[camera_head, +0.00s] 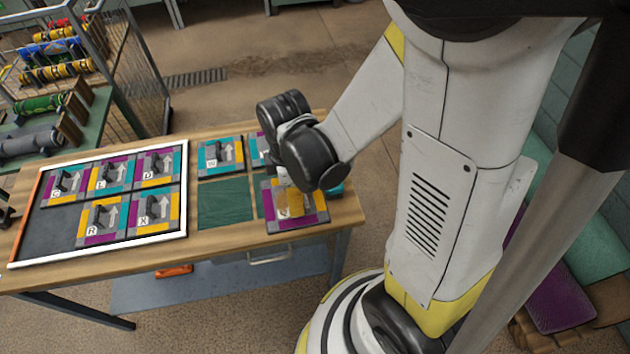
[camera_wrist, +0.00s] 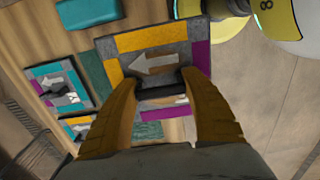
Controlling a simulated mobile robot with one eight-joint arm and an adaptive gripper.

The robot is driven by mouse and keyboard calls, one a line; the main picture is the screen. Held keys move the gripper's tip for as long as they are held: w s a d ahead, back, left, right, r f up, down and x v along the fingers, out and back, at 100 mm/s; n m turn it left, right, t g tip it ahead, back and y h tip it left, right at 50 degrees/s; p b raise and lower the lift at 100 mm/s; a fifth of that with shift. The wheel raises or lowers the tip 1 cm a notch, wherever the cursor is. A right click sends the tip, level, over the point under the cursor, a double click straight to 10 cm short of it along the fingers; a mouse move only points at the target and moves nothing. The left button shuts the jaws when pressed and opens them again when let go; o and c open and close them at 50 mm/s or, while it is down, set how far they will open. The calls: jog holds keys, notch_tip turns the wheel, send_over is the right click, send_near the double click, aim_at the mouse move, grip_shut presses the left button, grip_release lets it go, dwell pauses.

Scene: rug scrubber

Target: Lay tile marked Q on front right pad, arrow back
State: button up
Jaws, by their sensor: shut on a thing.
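My gripper (camera_head: 288,190) is shut on the raised grip of a square tile (camera_head: 308,216) at the front right of the pad grid. In the wrist view the tile (camera_wrist: 120,43) has orange, purple and grey edges and a white arrow pointing left, toward the back row. Its letter is hidden or unreadable. The tile covers most of the front right pad; I cannot tell whether it touches the pad or hangs just above. The green front left pad (camera_head: 225,203) is bare.
Tiles lie at back left (camera_head: 221,155) and back right (camera_head: 257,151), close to the held tile. A white-edged tray (camera_head: 110,243) at left holds several lettered tiles. A teal object (camera_head: 338,189) sits by the table's right edge.

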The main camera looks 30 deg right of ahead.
jog(key=w+f+b, duration=0.1)
jog(key=w+f, duration=0.1)
jog(key=w, duration=0.1)
jog(key=w+f+b, duration=0.1)
jog(key=w+f, duration=0.1)
jog(key=w, duration=0.2)
jog(key=w+d+f+b, duration=0.1)
jog(key=w+f+b, duration=0.1)
jog(key=w+f, duration=0.1)
jog(key=shift+w+d, duration=0.1)
jog(key=shift+w, duration=0.6)
jog(key=shift+f+b, duration=1)
jog(key=shift+f, duration=1)
jog(key=shift+f, duration=0.15)
jog(key=o, duration=1.4)
